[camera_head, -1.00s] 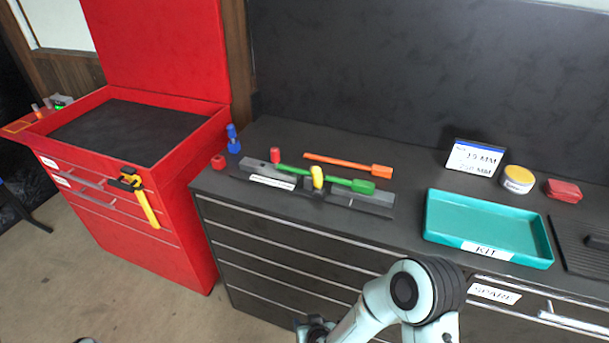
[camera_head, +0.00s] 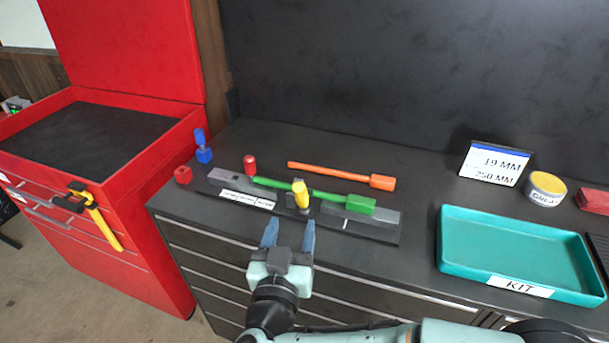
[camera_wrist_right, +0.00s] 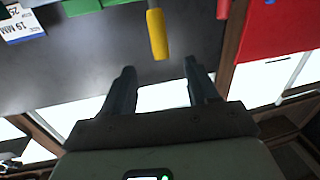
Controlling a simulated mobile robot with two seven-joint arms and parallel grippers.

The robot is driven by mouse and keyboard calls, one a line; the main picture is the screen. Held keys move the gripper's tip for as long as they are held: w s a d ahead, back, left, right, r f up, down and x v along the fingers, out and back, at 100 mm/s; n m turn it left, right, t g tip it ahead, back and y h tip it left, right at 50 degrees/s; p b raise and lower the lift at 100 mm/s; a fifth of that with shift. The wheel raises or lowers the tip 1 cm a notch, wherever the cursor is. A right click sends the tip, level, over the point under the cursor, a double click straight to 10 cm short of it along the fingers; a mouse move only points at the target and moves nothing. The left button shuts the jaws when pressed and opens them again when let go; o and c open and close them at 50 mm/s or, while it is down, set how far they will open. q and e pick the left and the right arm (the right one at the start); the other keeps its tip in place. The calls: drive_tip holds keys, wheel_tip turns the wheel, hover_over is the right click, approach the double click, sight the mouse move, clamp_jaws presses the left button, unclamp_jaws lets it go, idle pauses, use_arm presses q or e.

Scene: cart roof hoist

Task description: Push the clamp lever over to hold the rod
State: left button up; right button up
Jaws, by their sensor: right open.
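The clamp lever has a yellow handle (camera_head: 300,194) and stands at the middle of a dark grey fixture (camera_head: 368,222) on the bench. The green rod (camera_head: 275,185) lies along the fixture, passing the lever, with a green block at its right end. My right gripper (camera_head: 289,226) is open and empty, in front of the fixture and just short of the yellow handle. In the right wrist view the yellow handle (camera_wrist_right: 157,34) shows ahead of the gap between the open fingers (camera_wrist_right: 158,82), apart from them. My left gripper is not in view.
An orange rod (camera_head: 335,173) lies behind the fixture. Red (camera_head: 250,165) and blue (camera_head: 204,153) pieces stand at the left. A teal kit tray (camera_head: 520,255) is at right, near the size sign (camera_head: 494,163). A red tool cabinet (camera_head: 160,210) adjoins the bench at left.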

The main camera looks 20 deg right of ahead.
sight(302, 185)
drive_tip(key=x, duration=1.2)
drive_tip(key=shift+w+d, duration=0.15)
drive_tip(key=shift+w, duration=0.05)
clamp_jaws()
